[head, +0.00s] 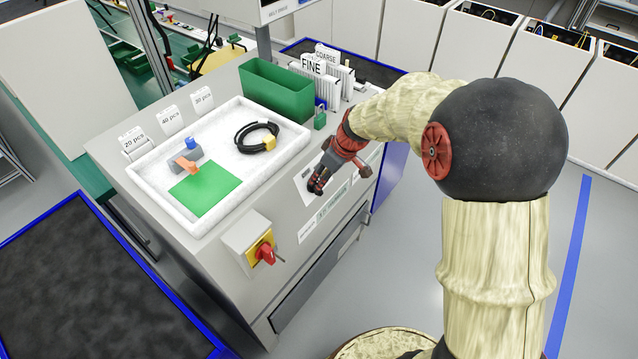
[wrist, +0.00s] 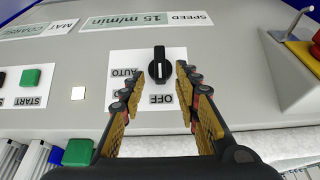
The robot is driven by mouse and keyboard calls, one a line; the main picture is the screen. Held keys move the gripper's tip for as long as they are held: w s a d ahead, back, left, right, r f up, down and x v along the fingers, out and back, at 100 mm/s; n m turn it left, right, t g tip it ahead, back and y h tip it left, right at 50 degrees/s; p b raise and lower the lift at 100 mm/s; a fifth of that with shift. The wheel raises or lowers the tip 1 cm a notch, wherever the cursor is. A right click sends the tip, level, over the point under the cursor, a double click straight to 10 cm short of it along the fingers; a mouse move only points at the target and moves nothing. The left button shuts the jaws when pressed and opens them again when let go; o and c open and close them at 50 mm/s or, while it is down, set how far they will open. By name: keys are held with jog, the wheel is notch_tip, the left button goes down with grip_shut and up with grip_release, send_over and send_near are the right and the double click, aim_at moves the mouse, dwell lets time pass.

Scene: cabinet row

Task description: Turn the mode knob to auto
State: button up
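The mode knob (wrist: 159,68) is black with a white mark and sits on a white label plate on the grey panel. In the wrist view its handle stands in line with the upside-down word OFF (wrist: 160,98), and its white mark is on the OFF side. The word AUTO (wrist: 124,73) is to the knob's left in that view. My gripper (wrist: 157,75) is open, its fingertips on either side of the knob with visible gaps. In the head view my gripper (head: 319,181) is at the cabinet's front panel and the knob cannot be made out.
A red switch on a yellow plate (head: 259,246) sticks out of the cabinet, left of my gripper. A white tray (head: 182,219) and green bin (head: 272,95) stand on top.

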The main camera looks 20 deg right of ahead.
jog(key=x, duration=0.3)
jog(key=shift+w+f+b, duration=0.15)
jog(key=shift+f+b, duration=0.1)
jog(key=shift+b, duration=0.1)
jog(key=shift+c, duration=1.2)
grip_shut()
